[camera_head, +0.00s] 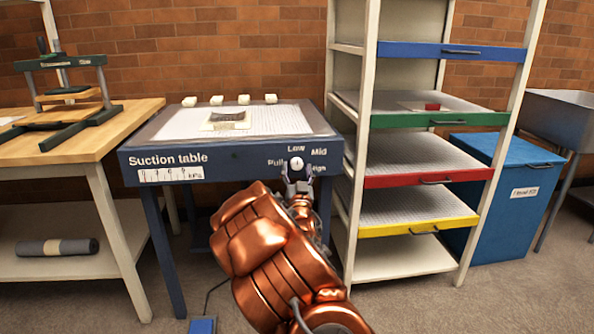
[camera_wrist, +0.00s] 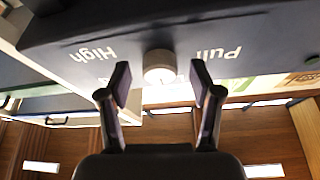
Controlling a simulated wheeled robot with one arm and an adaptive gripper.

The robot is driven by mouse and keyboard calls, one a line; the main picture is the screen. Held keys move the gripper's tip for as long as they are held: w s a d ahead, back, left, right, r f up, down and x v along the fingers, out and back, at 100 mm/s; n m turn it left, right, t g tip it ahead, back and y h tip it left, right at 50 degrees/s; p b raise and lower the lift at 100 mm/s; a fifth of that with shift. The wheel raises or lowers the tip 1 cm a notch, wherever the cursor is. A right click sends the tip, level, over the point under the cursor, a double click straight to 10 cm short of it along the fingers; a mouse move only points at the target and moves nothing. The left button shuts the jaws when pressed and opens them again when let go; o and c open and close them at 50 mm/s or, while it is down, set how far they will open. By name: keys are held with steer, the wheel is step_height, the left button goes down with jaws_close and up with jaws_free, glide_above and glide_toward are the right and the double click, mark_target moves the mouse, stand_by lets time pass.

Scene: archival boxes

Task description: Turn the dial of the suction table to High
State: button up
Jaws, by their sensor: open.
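The blue suction table (camera_head: 222,178) stands at the centre left, its front panel facing me. A small pale round dial (camera_head: 297,163) sits on that panel among the labels Low, Mid, Pull and High. My gripper (camera_head: 298,183) is just in front of and below the dial. In the wrist view the dial (camera_wrist: 159,66) lies between and just beyond the two fingertips of my open gripper (camera_wrist: 161,78), with a visible gap on each side. The High and Pull labels appear upside down there. I cannot tell where the dial's mark points.
Several white blocks and a framed piece lie on the tabletop. A shelf rack (camera_head: 362,150) with coloured drawer fronts stands close to the right of the table. A wooden bench (camera_head: 125,125) with a press is at left. A blue pedal (camera_head: 203,326) lies on the floor.

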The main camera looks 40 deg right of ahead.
steer(key=c, duration=1.1)
steer(key=shift+c, duration=0.2)
